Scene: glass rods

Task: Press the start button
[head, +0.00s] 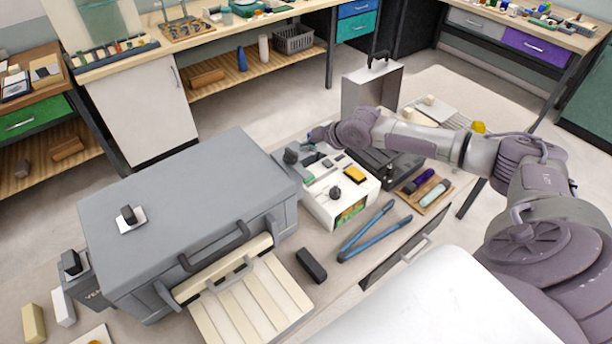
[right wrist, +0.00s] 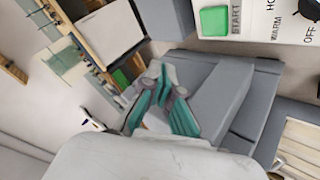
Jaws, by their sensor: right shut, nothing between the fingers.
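The start button is a green square (right wrist: 213,20) beside the printed word START, on a white panel at the top of the right wrist view. The white control box (head: 350,203) stands right of the large grey kiln (head: 180,190) in the head view. My right gripper (head: 291,157) is over the box's far left corner, near the kiln's side, and partly hides the panel. In the right wrist view its teal-padded fingers (right wrist: 159,68) are together and empty, apart from the green button in the picture. My left gripper is not in view.
Blue tongs (head: 367,232) and a black block (head: 311,265) lie in front of the box. A slatted tray (head: 250,304) sticks out from the kiln's front. A wooden tray (head: 426,190) with rods is to the right.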

